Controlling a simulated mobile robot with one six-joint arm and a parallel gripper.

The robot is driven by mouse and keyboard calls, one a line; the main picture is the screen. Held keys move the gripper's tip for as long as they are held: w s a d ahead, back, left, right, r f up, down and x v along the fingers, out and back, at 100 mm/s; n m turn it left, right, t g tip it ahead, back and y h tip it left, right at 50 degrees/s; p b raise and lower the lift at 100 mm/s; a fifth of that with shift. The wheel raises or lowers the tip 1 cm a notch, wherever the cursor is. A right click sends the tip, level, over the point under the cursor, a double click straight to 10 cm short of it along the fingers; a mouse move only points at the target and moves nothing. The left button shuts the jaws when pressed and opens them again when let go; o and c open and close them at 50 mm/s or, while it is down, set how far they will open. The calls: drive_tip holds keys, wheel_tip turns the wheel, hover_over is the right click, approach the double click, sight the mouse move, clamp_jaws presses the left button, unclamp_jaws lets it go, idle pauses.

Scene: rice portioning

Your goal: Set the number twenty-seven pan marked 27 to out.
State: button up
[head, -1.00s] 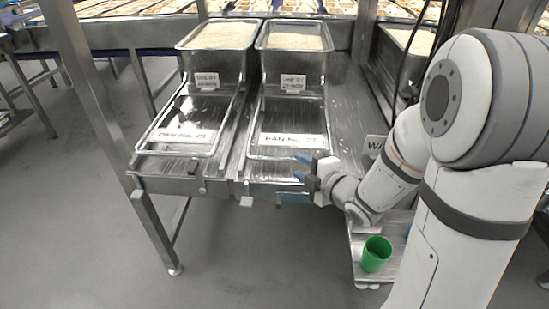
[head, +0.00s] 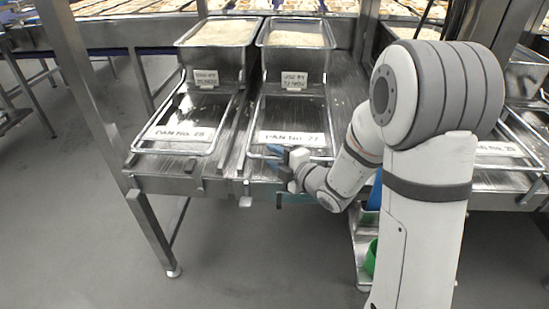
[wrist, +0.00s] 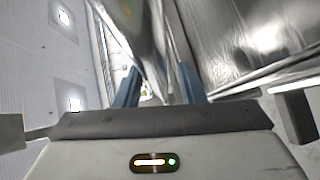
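The pan marked 27 (head: 292,112) is a shallow, wire-rimmed metal tray on the steel bench, with its white label (head: 293,138) at the near end. A deep bin of pale rice (head: 297,36) stands behind it. My gripper (head: 279,154) is at the pan's near rim, just in front of the label. In the wrist view, my gripper's blue fingers (wrist: 158,86) are apart, with a blurred shiny metal edge between or beyond them. I cannot tell whether they touch the rim.
Pan 28 (head: 180,134) lies to the left, with another rice bin (head: 216,36) behind it. Another labelled pan (head: 497,150) is at the right, partly behind my arm. A green cup (head: 369,262) stands on a low shelf, mostly hidden.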

drive_tip(key=shift+c, duration=0.3)
clamp_jaws()
idle(0.3)
